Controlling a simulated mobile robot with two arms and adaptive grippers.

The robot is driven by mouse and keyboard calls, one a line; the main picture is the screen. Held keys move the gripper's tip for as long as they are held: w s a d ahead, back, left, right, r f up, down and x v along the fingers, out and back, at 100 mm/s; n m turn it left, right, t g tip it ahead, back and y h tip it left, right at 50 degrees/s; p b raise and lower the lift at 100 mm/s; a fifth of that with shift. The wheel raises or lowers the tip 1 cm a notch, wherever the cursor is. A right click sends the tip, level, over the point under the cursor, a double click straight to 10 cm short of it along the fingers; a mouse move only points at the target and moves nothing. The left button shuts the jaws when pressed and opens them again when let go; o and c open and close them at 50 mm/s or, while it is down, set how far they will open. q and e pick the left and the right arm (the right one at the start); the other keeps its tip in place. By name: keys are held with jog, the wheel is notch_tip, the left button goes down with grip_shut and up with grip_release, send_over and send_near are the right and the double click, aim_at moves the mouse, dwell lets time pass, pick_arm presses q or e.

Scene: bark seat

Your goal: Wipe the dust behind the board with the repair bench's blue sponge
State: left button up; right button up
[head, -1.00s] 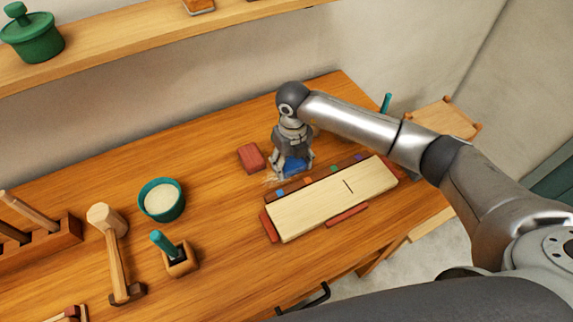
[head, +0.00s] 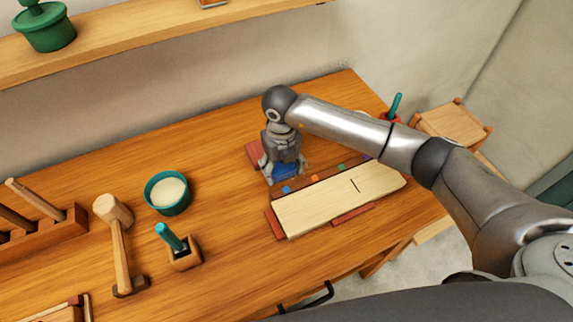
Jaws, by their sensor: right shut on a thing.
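The blue sponge (head: 286,173) is low at the bench top, just behind the left part of the pale board (head: 340,198). My right gripper (head: 284,170) is shut on the sponge and points down. The board lies on the bench with a dark strip carrying small coloured squares along its back edge. It has a short dark line on its face. I cannot make out dust behind the board now; the gripper and arm cover part of that area. My left gripper is not in view.
A red block (head: 253,151) lies partly hidden just left of my right gripper. A teal bowl (head: 154,203), a wooden mallet (head: 118,245) and a teal-handled tool in a wooden block (head: 185,257) stand further left. The back left of the bench (head: 190,150) is clear.

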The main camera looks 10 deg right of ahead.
jog(key=shift+w+d, duration=0.25)
jog(key=shift+d, duration=1)
jog(key=shift+w+d, duration=0.25)
jog(key=shift+d, duration=0.95)
jog(key=shift+s+a+f+b, duration=0.1)
jog(key=shift+s+a+b, duration=0.1)
jog(key=shift+a, duration=0.65)
jog(key=shift+s+a+b, duration=0.15)
jog(key=shift+s+a, duration=0.05)
jog(key=shift+a, duration=0.6)
jog(key=shift+s+a+f+b, duration=0.1)
jog(key=shift+s+a+b, duration=0.1)
jog(key=shift+a, duration=0.65)
jog(key=shift+w+d+r+b, duration=0.15)
jog(key=shift+w+d, duration=0.15)
jog(key=shift+d, duration=1)
jog(key=shift+w+d+b, duration=0.15)
jog(key=shift+w+d, duration=0.1)
jog(key=shift+d, duration=1)
jog(key=shift+a, duration=0.1)
jog(key=shift+s+a+r, duration=0.1)
jog(key=shift+s+a, duration=0.15)
jog(key=shift+a, duration=1)
jog(key=shift+s+a+r, duration=0.1)
jog(key=shift+s+a, duration=0.1)
jog(key=shift+a, duration=1)
jog(key=shift+r+p, duration=1.6)
jog(key=shift+r, duration=1.45)
